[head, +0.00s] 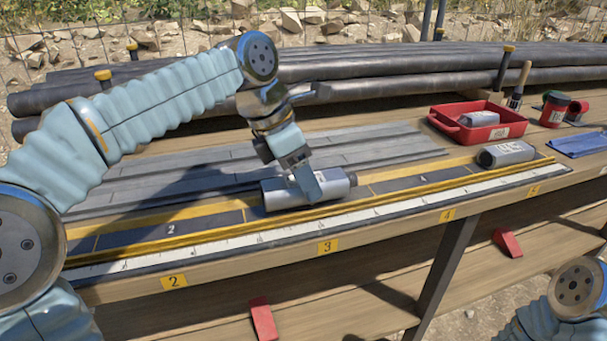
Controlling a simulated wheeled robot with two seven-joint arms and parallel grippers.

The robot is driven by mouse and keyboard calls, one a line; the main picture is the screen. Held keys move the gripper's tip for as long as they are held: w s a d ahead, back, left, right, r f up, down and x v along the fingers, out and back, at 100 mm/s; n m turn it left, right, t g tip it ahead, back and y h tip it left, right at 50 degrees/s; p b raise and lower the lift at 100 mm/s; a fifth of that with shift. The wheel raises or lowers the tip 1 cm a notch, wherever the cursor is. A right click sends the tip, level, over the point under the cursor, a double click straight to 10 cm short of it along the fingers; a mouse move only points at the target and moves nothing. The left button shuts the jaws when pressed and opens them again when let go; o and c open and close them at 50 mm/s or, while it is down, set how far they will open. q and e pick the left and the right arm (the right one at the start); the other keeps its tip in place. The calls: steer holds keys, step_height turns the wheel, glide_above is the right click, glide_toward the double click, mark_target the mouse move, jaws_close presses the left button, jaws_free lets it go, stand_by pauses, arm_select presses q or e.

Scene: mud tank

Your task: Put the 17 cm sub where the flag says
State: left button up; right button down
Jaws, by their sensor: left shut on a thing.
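My left gripper (306,184) is shut on a grey cylindrical sub (336,184) with a narrower right end. The sub lies lengthwise at the yellow-edged strip, above the number 3 plate; the fingers hide part of it. Whether it touches the strip I cannot tell. A second grey sub (506,153) lies near the strip's right end. A third, smaller grey piece (479,118) lies in the red tray (448,127). Their lengths cannot be read. I cannot make out a flag for certain. My right arm shows at the lower right, its gripper out of view.
A white scale (390,220) runs along the bench front, above yellow number plates (327,247). Long dark pipes (400,73) lie behind. Red blocks (263,318) rest below.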

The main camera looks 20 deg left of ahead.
arm_select(q)
steer(key=shift+f, duration=0.45)
steer(key=o, duration=1.8)
steer(key=shift+o, duration=0.2)
step_height(320, 180, up, 3)
steer(key=p, duration=0.3)
steer(key=shift+r, duration=2)
